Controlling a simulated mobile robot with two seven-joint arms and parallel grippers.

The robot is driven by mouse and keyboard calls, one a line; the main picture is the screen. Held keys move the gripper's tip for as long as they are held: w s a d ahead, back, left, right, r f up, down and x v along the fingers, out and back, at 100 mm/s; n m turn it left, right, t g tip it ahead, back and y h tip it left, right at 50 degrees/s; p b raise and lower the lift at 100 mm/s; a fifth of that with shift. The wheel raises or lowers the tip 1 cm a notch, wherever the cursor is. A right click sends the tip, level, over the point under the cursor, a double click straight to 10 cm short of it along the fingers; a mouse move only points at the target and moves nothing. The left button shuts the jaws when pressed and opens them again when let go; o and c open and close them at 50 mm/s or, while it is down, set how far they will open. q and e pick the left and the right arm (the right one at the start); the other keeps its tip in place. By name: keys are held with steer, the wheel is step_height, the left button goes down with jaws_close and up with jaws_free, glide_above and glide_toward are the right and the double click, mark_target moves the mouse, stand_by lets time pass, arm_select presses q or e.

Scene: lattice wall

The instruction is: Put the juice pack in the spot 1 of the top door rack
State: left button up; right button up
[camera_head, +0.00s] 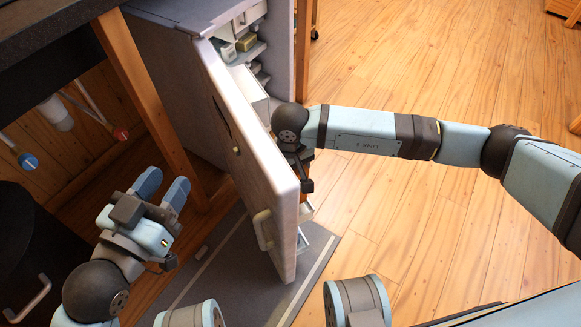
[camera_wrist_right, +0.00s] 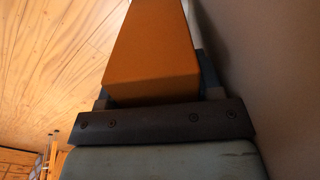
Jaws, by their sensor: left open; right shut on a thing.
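In the right wrist view my right gripper (camera_wrist_right: 152,98) is shut on an orange, box-shaped juice pack (camera_wrist_right: 150,55). A wall-like grey surface lies close on the right of the pack. In the head view my right arm reaches to the inner side of the open fridge door (camera_head: 240,150); the right gripper and the pack are mostly hidden behind it. Parts of door racks (camera_head: 306,211) show past the door's edge; I cannot tell which is the top one or see spot 1. My left gripper (camera_head: 163,188) is open and empty, left of the door.
The fridge (camera_head: 170,45) stands at the back with shelves (camera_head: 250,50) holding small items. A dark counter (camera_head: 50,25) with a wooden leg (camera_head: 140,90) is at the left. A grey mat (camera_head: 215,265) lies under the door. The wooden floor at the right is open.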

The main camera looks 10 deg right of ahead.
steer(key=shift+f+b, duration=0.8)
steer(key=shift+f, duration=0.3)
arm_select(q)
steer(key=shift+w+a+r+m+t, duration=0.15)
steer(key=shift+w+a+m+t, duration=0.25)
steer(key=shift+m, duration=0.3)
arm_select(e)
steer(key=shift+f, duration=0.1)
arm_select(q)
steer(key=shift+w+d+r, duration=0.1)
steer(key=shift+w+r, duration=0.1)
steer(key=shift+r, duration=0.1)
steer(key=shift+s+f, duration=0.2)
steer(key=shift+f, duration=0.2)
arm_select(e)
steer(key=shift+f, duration=0.3)
arm_select(q)
steer(key=shift+w, duration=0.1)
arm_select(e)
steer(key=shift+f, duration=0.3)
steer(key=o, duration=1.2)
steer(key=shift+o, duration=1)
arm_select(q)
steer(key=shift+r, duration=0.1)
steer(key=shift+f, duration=0.2)
